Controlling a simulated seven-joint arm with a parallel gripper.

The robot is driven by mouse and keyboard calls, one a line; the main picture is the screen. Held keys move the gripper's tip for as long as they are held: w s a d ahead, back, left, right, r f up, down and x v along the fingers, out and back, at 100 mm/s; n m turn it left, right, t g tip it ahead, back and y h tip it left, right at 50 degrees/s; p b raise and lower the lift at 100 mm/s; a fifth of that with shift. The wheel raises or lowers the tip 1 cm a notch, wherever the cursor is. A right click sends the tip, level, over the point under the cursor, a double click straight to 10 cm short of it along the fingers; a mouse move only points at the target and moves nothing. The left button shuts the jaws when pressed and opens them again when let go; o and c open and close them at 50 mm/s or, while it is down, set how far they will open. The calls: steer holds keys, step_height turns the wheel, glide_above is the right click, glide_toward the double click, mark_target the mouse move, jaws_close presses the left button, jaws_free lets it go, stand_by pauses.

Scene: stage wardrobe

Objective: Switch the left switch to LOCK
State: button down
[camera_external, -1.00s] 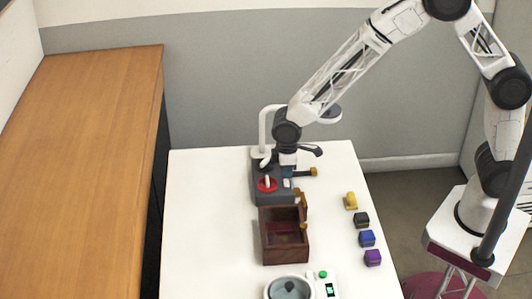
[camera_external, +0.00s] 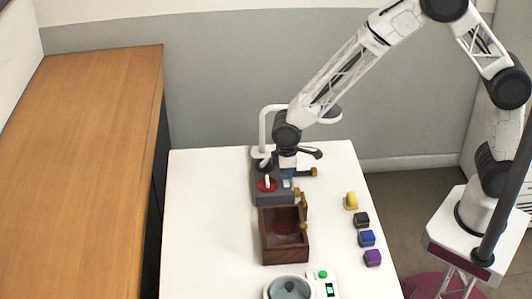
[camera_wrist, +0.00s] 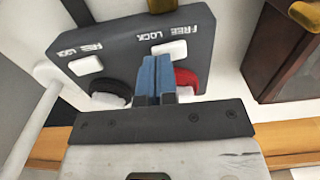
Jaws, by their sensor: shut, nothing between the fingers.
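A dark grey switch box (camera_external: 258,192) stands on the white table; it fills the upper middle of the wrist view (camera_wrist: 125,50). There it bears two upside-down FREE/LOCK labels, each beside a white block: one block at left (camera_wrist: 86,66), one at right (camera_wrist: 168,49). A black round part (camera_wrist: 108,97) and a red round part (camera_wrist: 187,80) sit below them. The red part with a white lever also shows in the external view (camera_external: 267,186). My gripper (camera_wrist: 155,62) is shut and empty, its blue fingers near the right block and red part. Contact and the switches' settings cannot be told.
A wooden box (camera_external: 284,250), open at the top, stands close in front of the switch box. Several small blocks line the table's right side, a purple one (camera_external: 373,258) nearest. A white post (camera_external: 264,125) rises behind the switch box. The table's left part is bare.

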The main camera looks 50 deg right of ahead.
mark_target(290, 188)
steer(key=shift+f, duration=0.55)
stand_by(0.5)
steer(key=shift+r, duration=0.15)
steer(key=shift+r, duration=3.4)
